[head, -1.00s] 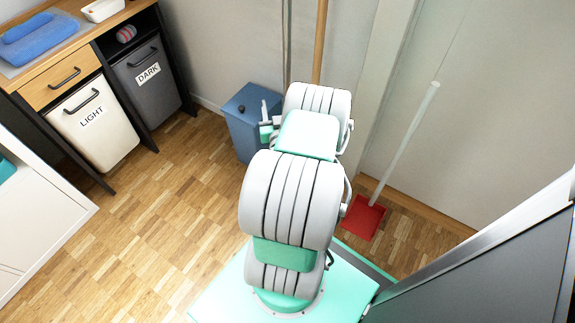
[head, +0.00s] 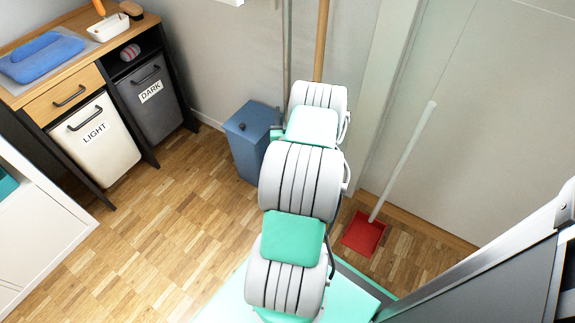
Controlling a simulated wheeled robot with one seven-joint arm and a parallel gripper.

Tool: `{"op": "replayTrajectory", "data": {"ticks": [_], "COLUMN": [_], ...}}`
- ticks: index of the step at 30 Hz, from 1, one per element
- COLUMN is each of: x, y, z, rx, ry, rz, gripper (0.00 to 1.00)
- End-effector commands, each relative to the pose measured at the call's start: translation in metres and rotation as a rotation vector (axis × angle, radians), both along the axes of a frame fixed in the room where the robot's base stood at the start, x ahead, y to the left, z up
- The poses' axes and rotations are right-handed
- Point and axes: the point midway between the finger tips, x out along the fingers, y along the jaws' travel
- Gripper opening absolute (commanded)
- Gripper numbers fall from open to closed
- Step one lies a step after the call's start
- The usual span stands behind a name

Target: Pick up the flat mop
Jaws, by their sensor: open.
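A long thin white handle (head: 402,160) leans against the wall right of my arm. It rises from a flat red head (head: 364,234) on the floor; I cannot tell if this is the flat mop or a dustpan. A wooden pole (head: 321,40) and a thin grey pole (head: 287,50) stand against the wall behind my arm. Their lower ends are hidden, so either could belong to the flat mop. My gripper is hidden behind my own arm links, which reach toward the wall.
A blue lidded bin (head: 247,140) stands left of my arm. Further left is a cabinet with a wooden drawer (head: 66,93) and the LIGHT (head: 106,145) and DARK (head: 152,100) bins. A grey panel (head: 500,270) borders the lower right. The parquet floor at left is clear.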

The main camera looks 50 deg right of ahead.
Motion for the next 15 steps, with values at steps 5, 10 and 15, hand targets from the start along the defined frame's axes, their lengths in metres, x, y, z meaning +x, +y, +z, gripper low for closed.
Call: {"op": "replayTrajectory", "data": {"ticks": [5,10,15], "x": [0.0003,0.0002,0.0002], "y": [-0.0003,-0.0002,-0.0002], "z": [-0.0004,-0.0003,-0.0002], "rx": [0.000,0.000,0.000], "ry": [0.000,0.000,0.000], "rz": [0.000,0.000,0.000], "gripper": [0.47,0.35,0.22]}}
